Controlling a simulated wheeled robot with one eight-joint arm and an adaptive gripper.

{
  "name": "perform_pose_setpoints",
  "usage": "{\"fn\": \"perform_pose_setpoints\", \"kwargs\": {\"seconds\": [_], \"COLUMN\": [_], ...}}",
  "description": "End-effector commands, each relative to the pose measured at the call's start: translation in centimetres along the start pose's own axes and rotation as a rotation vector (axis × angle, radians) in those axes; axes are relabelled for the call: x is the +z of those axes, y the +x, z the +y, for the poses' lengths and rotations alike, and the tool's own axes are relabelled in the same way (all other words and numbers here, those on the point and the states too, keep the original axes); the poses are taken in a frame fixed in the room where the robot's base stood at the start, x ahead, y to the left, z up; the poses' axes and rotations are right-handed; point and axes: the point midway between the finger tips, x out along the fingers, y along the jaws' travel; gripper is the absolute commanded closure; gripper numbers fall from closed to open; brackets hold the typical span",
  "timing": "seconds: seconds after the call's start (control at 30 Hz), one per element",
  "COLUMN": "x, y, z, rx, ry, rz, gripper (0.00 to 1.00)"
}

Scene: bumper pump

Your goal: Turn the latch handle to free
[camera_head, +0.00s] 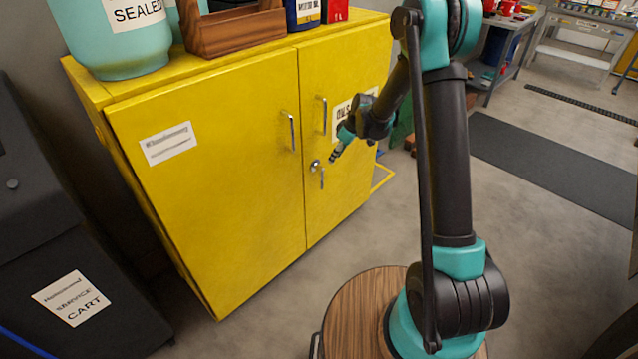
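A yellow two-door cabinet (225,180) stands at the left with both doors shut. A small silver latch handle (322,178) hangs down by a round silver fitting (315,165), near the seam between the doors and below the two bar handles. My gripper (334,157) is small in this view, just right of the latch and close in front of the right door. I cannot tell whether it touches the latch. Its fingers are dark and too small to show whether they are open or shut.
Two silver bar handles (288,130) (322,114) sit above the latch. A teal jar (115,45) and a wooden tray (235,30) stand on the cabinet top. A dark service cart (75,240) is at the left.

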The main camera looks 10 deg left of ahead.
Motion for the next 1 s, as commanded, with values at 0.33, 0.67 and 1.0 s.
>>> {"fn": "perform_pose_setpoints", "kwargs": {"seconds": [0.33, 0.67, 1.0], "x": [-0.1, 0.0, 0.0], "y": [4.6, 10.4, 15.6], "z": [0.0, 0.0, 0.0], "rx": [-0.001, -0.001, 0.000], "ry": [-0.001, -0.001, 0.000], "rz": [0.000, -0.001, -0.001], "gripper": [0.65, 0.65, 0.65]}}
